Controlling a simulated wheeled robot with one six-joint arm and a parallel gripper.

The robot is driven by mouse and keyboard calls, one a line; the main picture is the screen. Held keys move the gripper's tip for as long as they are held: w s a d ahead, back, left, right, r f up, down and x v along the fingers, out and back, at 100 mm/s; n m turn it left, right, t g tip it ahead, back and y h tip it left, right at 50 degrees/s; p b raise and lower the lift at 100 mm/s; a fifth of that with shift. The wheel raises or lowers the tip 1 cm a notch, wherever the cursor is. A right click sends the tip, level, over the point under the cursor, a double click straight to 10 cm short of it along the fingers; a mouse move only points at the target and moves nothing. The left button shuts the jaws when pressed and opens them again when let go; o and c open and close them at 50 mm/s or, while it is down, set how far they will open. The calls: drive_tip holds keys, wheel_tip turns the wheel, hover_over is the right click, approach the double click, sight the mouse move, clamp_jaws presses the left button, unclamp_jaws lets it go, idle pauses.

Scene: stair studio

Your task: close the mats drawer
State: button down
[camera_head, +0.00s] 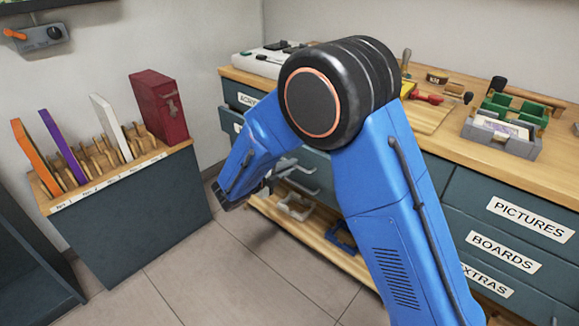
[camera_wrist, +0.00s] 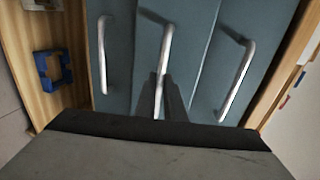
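Three blue-grey drawer fronts fill the wrist view side by side, with a left handle (camera_wrist: 104,52), a middle handle (camera_wrist: 167,42) and a right handle (camera_wrist: 238,80). No label shows there, and I read no "mats" label in the head view, where my arm hides part of the cabinet. My gripper (camera_wrist: 164,82) has two dark, narrow fingers close together over the lower part of the middle handle. Some of that handle shows between them; contact is unclear. In the head view my gripper (camera_head: 268,183) is low beside the silver handles (camera_head: 300,181). How far any drawer stands out is unclear.
A low shelf (camera_head: 330,256) with a blue clamp (camera_head: 341,237) runs below the drawers. The worktop (camera_head: 455,150) above holds tools. Drawers labelled PICTURES (camera_head: 529,219), BOARDS and EXTRAS are at right. A rack (camera_head: 130,217) stands left, with free floor (camera_head: 235,275) between.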

sight(299, 159)
drive_tip(key=shift+r+x, duration=0.2)
drive_tip(key=shift+x, duration=0.8)
drive_tip(key=shift+r+x, duration=0.25)
drive_tip(key=shift+x, duration=0.75)
drive_tip(key=shift+w, duration=0.1)
drive_tip(key=c, duration=1.9)
unclamp_jaws()
drive_tip(key=shift+d, duration=0.1)
drive_tip(key=shift+o, duration=0.2)
drive_tip(key=v, duration=1.7)
drive_tip(key=shift+f, duration=0.1)
